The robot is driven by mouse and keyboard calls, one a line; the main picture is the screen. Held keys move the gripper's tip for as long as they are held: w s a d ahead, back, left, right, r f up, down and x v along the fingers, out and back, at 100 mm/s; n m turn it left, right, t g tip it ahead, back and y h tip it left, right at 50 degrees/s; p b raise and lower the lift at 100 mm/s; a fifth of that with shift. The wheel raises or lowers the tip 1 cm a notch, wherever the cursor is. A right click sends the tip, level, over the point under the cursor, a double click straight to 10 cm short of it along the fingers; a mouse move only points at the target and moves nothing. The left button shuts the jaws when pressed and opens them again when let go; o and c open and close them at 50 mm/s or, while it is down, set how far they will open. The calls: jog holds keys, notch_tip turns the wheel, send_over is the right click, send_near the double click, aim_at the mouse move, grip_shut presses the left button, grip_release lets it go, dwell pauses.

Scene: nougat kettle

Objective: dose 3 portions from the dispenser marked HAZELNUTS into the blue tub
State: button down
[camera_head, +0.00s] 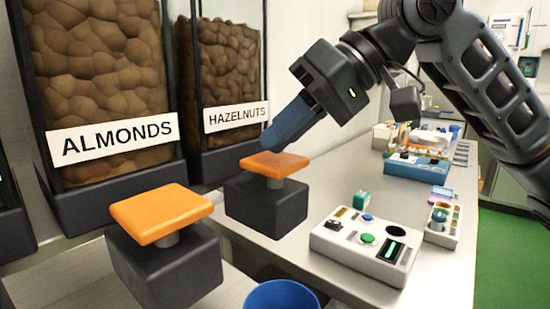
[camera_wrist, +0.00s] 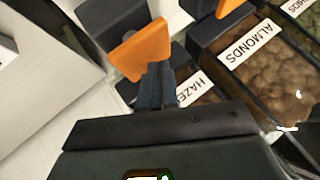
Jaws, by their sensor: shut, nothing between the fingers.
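The HAZELNUTS dispenser (camera_head: 222,75) is a clear bin of brown nuts with a white label (camera_head: 235,117). Its orange push plate (camera_head: 284,165) sits on a dark block in front of it. My gripper (camera_head: 270,147) is shut and empty, with its fingertips at the rear left edge of that plate; I cannot tell whether they touch it. In the wrist view the fingers (camera_wrist: 156,82) overlap the lower edge of the orange plate (camera_wrist: 146,50). The blue tub (camera_head: 282,296) is at the bottom edge of the head view, mostly cut off.
The ALMONDS dispenser (camera_head: 95,70) with its own orange plate (camera_head: 161,212) stands to the left, nearer. A white control box (camera_head: 366,245) with buttons is on the bench to the right. A blue-sided tray of items (camera_head: 417,166) lies farther back. Green floor (camera_head: 500,260) shows at right.

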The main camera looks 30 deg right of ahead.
aim_at(283, 158)
jog(key=shift+f+b, duration=0.5)
jog(key=shift+f, duration=0.4)
dwell(0.7)
dwell(0.3)
jog(key=shift+r+p, duration=1.35)
jog(key=shift+r, duration=0.1)
notch_tip(283, 158, up, 5)
jog(key=p, duration=0.4)
jog(key=shift+p, duration=0.4)
dwell(2.2)
